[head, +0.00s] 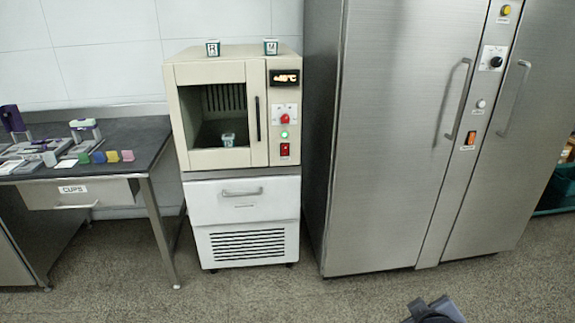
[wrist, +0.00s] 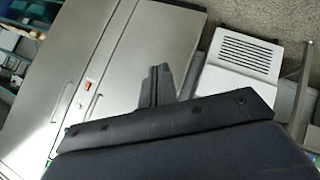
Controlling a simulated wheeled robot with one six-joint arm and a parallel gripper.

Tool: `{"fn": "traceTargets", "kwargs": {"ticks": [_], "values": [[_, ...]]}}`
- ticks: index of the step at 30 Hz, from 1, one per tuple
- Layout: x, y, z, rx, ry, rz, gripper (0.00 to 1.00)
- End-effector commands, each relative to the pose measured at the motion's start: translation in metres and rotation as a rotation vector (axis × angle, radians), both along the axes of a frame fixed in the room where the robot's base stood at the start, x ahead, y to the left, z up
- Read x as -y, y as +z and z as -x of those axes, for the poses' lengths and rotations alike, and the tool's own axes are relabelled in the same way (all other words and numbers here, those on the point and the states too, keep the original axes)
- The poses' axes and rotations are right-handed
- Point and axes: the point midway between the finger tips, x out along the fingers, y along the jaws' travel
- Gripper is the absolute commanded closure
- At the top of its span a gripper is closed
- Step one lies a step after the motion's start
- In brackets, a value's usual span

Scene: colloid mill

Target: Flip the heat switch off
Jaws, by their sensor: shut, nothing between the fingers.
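A beige oven (head: 215,62) stands on a white cabinet in the head view. Its right-hand panel has a lit display (head: 285,77), a red knob (head: 284,118), a small green light (head: 284,134) and a red rocker switch (head: 284,149). The steel cabinet on the right has an orange-red switch (head: 470,138), which also shows in the wrist view (wrist: 88,85). The labels by both switches are too small to read. My gripper (head: 432,311) is at the bottom edge of the head view, far from both switches. In the wrist view its fingers (wrist: 156,86) are together and empty.
The tall steel cabinet (head: 385,120) has long handles, a black knob (head: 496,61) and a yellow button (head: 505,10). Small cups stand on and inside the oven. A table (head: 125,133) with coloured blocks is at left. The floor (head: 240,295) in front is clear.

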Motion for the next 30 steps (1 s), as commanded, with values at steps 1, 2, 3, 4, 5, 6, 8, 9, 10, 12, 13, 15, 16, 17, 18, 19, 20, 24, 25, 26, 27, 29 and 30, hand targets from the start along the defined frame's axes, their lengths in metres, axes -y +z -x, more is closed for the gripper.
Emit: {"fn": "traceTargets", "kwargs": {"ticks": [1, 2, 3, 4, 5, 6, 8, 9, 10, 12, 13, 15, 16, 17, 18, 19, 20, 24, 25, 26, 27, 29, 30], "values": [[0.01, -0.015, -0.008, 0.039, 0.038, 0.057, 1.0], [0.015, -0.016, -0.014, 0.067, 0.067, 0.095, 1.0], [0.021, -0.018, -0.02, 0.103, 0.107, 0.147, 1.0], [0.025, -0.019, -0.024, 0.131, 0.138, 0.187, 1.0], [0.029, -0.021, -0.029, 0.157, 0.167, 0.226, 1.0], [0.033, -0.022, -0.033, 0.195, 0.206, 0.277, 1.0], [0.039, -0.025, -0.039, 0.249, 0.261, 0.354, 1.0], [0.042, -0.026, -0.042, 0.288, 0.296, 0.406, 1.0], [0.044, -0.028, -0.044, 0.316, 0.323, 0.444, 1.0], [0.048, -0.03, -0.046, 0.385, 0.378, 0.531, 1.0], [0.049, -0.031, -0.047, 0.413, 0.4, 0.567, 1.0], [0.051, -0.033, -0.046, 0.481, 0.445, 0.649, 1.0], [0.052, -0.033, -0.045, 0.509, 0.461, 0.68, 1.0], [0.052, -0.033, -0.043, 0.535, 0.475, 0.709, 1.0], [0.053, -0.033, -0.041, 0.569, 0.491, 0.746, 1.0], [0.053, -0.033, -0.04, 0.592, 0.501, 0.77, 1.0], [0.053, -0.032, -0.038, 0.613, 0.509, 0.794, 1.0], [0.053, -0.03, -0.031, 0.686, 0.531, 0.866, 1.0], [0.053, -0.029, -0.03, 0.696, 0.534, 0.875, 1.0], [0.053, -0.029, -0.03, 0.702, 0.535, 0.883, 1.0], [0.053, -0.028, -0.029, 0.71, 0.537, 0.889, 1.0], [0.053, -0.027, -0.029, 0.716, 0.539, 0.894, 1.0], [0.052, -0.026, -0.028, 0.717, 0.54, 0.895, 1.0]]}}
